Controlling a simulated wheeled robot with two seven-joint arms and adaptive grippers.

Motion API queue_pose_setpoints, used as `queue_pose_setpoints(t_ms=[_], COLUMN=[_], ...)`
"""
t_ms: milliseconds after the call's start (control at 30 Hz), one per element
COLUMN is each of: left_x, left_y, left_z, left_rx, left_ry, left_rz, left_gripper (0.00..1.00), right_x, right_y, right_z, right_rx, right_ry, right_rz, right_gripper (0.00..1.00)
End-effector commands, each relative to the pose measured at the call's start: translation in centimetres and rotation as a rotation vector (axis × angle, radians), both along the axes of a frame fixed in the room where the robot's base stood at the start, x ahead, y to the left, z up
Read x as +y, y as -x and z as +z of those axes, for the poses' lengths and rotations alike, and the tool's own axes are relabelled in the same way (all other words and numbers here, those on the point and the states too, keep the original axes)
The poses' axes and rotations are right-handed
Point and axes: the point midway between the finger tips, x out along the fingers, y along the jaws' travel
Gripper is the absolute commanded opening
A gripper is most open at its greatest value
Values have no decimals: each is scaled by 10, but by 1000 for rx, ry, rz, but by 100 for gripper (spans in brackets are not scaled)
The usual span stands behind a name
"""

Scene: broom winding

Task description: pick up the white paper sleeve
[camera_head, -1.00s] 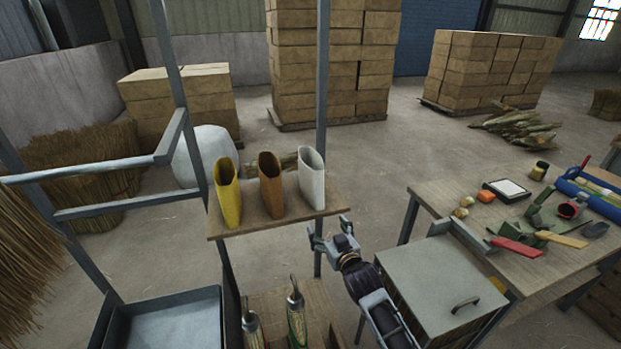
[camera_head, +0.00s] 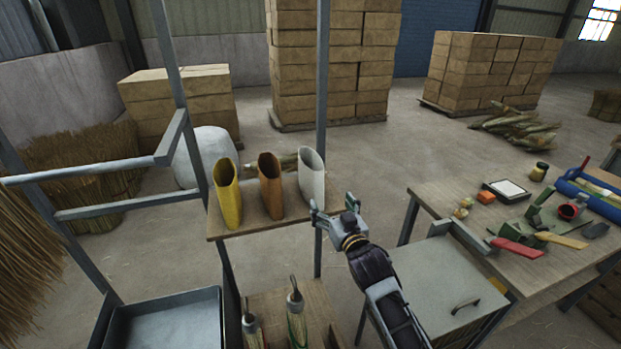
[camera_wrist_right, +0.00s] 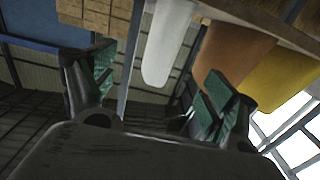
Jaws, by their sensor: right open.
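The white paper sleeve (camera_head: 312,177) stands upright at the right end of a small wooden shelf, its open mouth up. An orange-brown sleeve (camera_head: 270,187) and a yellow sleeve (camera_head: 228,195) stand to its left. My right gripper (camera_head: 318,214) is open and empty, just right of and in front of the white sleeve at the shelf's right edge. In the right wrist view the white sleeve (camera_wrist_right: 166,45) shows beyond and between the open fingers (camera_wrist_right: 150,95); it is not held. My left gripper is not in view.
A grey metal post (camera_head: 322,100) rises right behind the white sleeve. The wooden shelf (camera_head: 250,223) carries the sleeves. Below stand brooms or tools (camera_head: 296,315). A grey cabinet (camera_head: 440,280) and a cluttered worktable (camera_head: 440,195) lie to the right. A grey tray (camera_head: 170,320) is at lower left.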

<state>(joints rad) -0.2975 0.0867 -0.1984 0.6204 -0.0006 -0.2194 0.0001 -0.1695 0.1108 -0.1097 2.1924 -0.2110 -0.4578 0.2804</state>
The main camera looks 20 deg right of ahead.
Motion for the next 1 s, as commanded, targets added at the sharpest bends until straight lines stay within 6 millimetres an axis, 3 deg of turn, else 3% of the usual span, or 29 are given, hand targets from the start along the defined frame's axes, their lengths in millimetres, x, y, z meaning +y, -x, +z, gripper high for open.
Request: queue_pose_setpoints(t_ms=[1000], left_x=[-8], left_y=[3], left_z=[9], left_rx=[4], left_ry=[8], left_rz=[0], left_gripper=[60], right_x=[3], right_y=[-78], right_z=[1], right_rx=[-1], right_ry=[0], right_rz=[0], right_gripper=[86])
